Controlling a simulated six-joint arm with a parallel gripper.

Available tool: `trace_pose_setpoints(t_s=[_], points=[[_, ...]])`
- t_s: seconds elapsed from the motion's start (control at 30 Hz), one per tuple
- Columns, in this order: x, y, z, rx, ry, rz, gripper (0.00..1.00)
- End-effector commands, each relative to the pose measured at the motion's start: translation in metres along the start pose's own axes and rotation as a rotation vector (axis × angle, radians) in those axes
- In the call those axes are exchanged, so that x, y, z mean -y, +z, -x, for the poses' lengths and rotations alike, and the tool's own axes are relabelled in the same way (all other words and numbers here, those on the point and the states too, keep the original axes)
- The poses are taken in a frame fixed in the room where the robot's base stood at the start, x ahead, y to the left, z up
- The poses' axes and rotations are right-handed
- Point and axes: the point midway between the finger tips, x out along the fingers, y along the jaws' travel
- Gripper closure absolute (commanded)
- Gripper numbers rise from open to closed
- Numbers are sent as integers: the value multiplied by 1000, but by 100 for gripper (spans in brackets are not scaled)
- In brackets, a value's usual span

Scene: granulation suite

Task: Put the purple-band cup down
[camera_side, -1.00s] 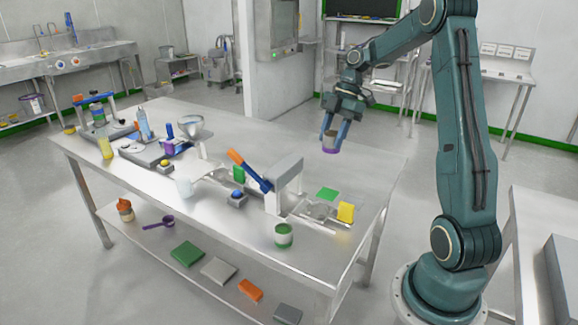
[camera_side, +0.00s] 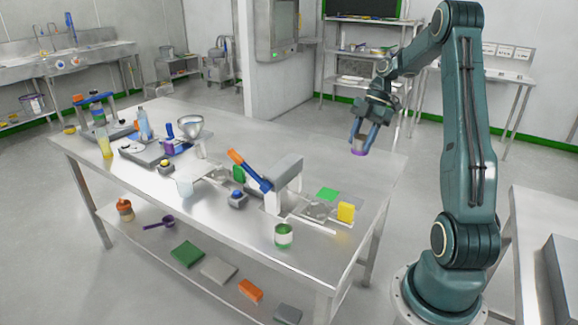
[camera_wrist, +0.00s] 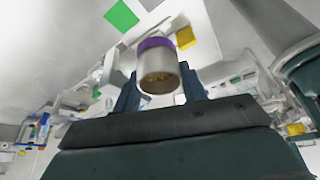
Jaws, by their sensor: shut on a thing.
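The purple-band cup (camera_side: 359,150) is held between the blue fingers of my gripper (camera_side: 365,138), near the right end of the steel table (camera_side: 345,170). The band is at the cup's lower end in the side view. In the wrist view the cup (camera_wrist: 159,72) sits between the fingertips (camera_wrist: 160,88), its open mouth facing the camera and some brownish contents inside. My gripper is shut on it. The cup appears to be above the table surface; the exact gap is hard to tell.
A green-band cup (camera_side: 283,235) stands at the table's front edge. A grey device with an orange-and-blue lever (camera_side: 250,170), a green pad (camera_side: 327,194) and a yellow block (camera_side: 346,212) are nearby. The table's back right area is clear.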

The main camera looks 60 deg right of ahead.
Motion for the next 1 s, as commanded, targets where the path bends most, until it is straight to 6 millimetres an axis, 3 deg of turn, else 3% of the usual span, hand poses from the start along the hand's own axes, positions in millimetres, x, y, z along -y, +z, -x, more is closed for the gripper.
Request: trace_pose_setpoints(t_s=[0.6, 0.8, 1.0], points=[[1, 43, -106, -2, -5, 0, 88], [0, 51, -125, 0, -2, 0, 88], [0, 53, -128, 1, -1, 1, 88]])
